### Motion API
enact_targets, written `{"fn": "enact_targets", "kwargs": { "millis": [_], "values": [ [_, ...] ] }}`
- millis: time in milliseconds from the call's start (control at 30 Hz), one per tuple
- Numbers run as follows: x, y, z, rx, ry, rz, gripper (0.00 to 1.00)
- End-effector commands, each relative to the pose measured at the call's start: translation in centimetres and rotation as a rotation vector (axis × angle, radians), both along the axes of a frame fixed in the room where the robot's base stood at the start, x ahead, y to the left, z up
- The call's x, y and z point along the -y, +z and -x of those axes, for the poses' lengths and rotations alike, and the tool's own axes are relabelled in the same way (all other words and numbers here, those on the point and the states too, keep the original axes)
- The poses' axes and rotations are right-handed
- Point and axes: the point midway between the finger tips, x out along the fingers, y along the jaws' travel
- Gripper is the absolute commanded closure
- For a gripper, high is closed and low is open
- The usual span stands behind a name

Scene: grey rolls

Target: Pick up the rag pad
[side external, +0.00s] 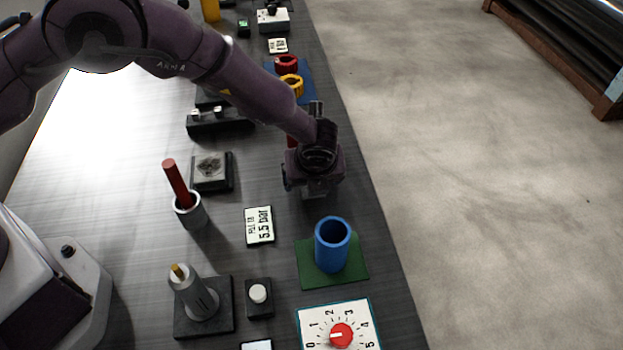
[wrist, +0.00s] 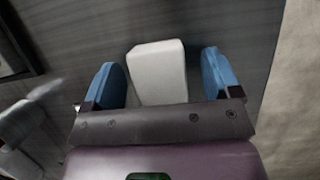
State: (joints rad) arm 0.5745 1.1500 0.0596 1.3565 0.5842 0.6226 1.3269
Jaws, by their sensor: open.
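A pale grey-white block with rounded edges, which I take to be the rag pad (wrist: 158,70), lies on the dark table in the wrist view. It shows between the two blue fingertips of my gripper (wrist: 164,80). The fingers are apart, with a gap on each side of the pad, wider on the right. In the side view my gripper (side external: 316,190) points down low over the table near its right edge. It hides most or all of the pad there. I cannot tell how far the fingertips are above the table.
A blue cup (side external: 332,246) on a green mat (side external: 353,270) stands in front of my gripper. A label card (side external: 259,226) lies to the left. A grey holder with a red rod (side external: 188,208) stands farther left. Yellow (side external: 291,83) and red rings lie behind. The table edge is close on the right.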

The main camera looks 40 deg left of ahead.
Motion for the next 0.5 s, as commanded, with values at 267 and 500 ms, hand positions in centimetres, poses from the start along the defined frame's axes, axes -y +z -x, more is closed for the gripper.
{"fn": "enact_targets", "kwargs": {
  "millis": [267,500],
  "values": [
    [0.0,0.02,0.03,-0.001,0.0,-0.001,0.7],
    [0.01,0.08,0.02,0.0,0.0,0.0,0.71]
  ]
}}
